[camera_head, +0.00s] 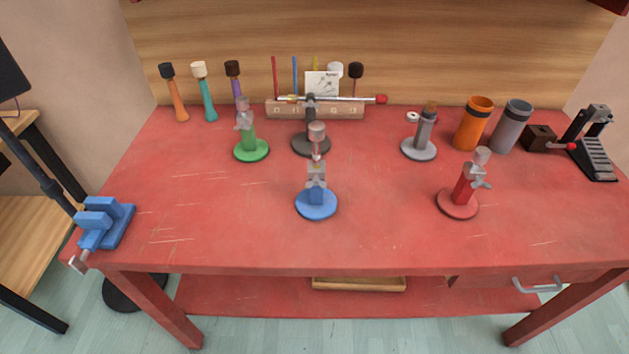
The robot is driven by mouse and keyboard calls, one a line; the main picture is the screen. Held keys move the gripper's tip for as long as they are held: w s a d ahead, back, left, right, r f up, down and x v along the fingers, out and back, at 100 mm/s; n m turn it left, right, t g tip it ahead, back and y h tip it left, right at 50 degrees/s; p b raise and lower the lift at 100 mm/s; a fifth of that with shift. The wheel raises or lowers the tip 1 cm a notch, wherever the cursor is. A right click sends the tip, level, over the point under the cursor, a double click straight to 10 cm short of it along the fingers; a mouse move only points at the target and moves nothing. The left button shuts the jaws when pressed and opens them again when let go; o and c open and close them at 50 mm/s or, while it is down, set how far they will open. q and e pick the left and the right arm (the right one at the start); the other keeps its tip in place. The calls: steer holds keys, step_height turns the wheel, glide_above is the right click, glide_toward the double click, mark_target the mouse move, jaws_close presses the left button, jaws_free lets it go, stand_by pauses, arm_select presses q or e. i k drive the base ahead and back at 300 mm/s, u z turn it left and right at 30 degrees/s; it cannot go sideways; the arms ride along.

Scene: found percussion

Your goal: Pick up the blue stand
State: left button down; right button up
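The blue stand (316,205) stands upright near the front middle of the red table. It has a round blue base, a short blue post with a grey clamp (317,170), and a pinkish-brown knob on top. Nothing touches it and its front side is fully visible. Neither of my grippers shows in the head view.
On the red table (250,235) stand a green stand (251,150), a black stand (311,144), a grey stand (419,149) and a red stand (458,203). A blue vise (105,222) sits at the left corner. Orange (472,125) and grey cups (511,127) stand back right. The front strip is clear.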

mark_target(313, 203)
steer(key=k, duration=0.5)
steer(key=z, duration=2.15)
steer(key=i, duration=1.4)
steer(key=u, duration=2.3)
